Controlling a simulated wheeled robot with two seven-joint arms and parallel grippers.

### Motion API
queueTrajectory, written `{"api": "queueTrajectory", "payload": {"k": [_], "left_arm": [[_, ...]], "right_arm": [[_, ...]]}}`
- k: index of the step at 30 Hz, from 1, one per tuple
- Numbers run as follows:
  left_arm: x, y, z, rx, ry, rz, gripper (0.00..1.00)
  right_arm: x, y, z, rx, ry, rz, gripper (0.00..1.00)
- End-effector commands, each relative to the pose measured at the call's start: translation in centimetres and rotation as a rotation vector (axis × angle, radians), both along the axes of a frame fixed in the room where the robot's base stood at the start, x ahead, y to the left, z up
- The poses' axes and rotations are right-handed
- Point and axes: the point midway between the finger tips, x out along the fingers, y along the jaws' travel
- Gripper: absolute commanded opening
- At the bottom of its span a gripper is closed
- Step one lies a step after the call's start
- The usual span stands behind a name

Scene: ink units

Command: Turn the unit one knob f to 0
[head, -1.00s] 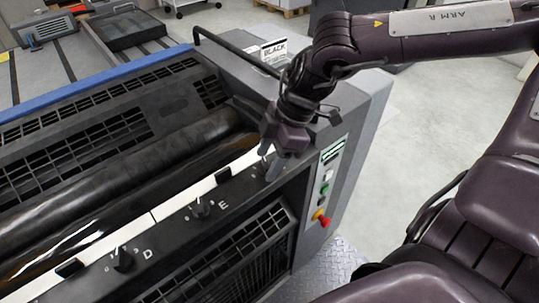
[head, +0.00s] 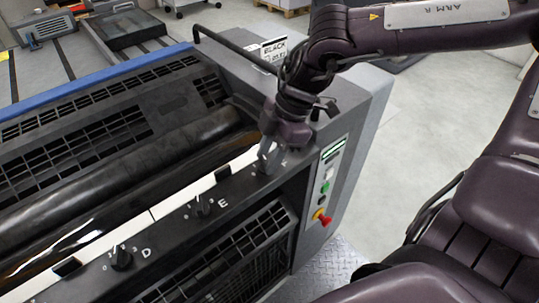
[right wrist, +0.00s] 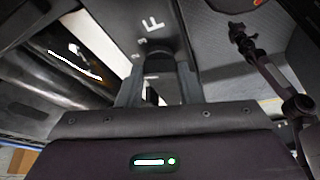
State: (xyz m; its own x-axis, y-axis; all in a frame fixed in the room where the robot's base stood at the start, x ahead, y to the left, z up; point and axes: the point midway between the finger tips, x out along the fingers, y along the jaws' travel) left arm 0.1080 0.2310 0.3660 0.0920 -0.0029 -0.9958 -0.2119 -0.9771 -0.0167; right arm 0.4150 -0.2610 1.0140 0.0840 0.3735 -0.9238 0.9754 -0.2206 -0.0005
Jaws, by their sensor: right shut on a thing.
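Knob F sits at the right end of the black knob strip (head: 180,222) of the unit marked BLACK. My right gripper (head: 266,158) is over it, pointing down, its fingers shut around the knob. In the right wrist view the right gripper (right wrist: 157,90) has a finger on each side of the dark knob f (right wrist: 157,68), with the letter F and small scale figures printed beyond it. The fingers hide most of the knob and its pointer, so I cannot read its setting. My left gripper is not in view.
Knob E (head: 202,206) and knob D (head: 121,257) stand along the same strip to the left. A side panel with a red emergency button (head: 322,219) and a green button (head: 325,187) is right of my gripper. Open floor lies to the right.

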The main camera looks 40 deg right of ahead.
Motion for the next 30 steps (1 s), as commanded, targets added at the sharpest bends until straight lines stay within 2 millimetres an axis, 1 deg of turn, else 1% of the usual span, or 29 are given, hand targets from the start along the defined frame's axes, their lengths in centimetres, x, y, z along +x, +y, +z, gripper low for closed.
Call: {"api": "queueTrajectory", "payload": {"k": [1,6,15,23,30], "left_arm": [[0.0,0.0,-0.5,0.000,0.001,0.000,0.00],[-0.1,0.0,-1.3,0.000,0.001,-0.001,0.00],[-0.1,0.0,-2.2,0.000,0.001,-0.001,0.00],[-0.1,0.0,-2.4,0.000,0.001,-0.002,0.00],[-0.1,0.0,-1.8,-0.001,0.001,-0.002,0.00]], "right_arm": [[0.1,-0.1,-0.2,-0.002,0.000,0.031,0.10],[0.2,-0.1,-0.3,-0.004,0.000,0.182,0.10],[0.4,-0.1,-0.1,-0.004,0.001,0.468,0.10],[0.6,0.0,-0.1,-0.004,0.003,0.715,0.10],[0.7,0.1,0.2,-0.003,0.004,0.944,0.10]]}}
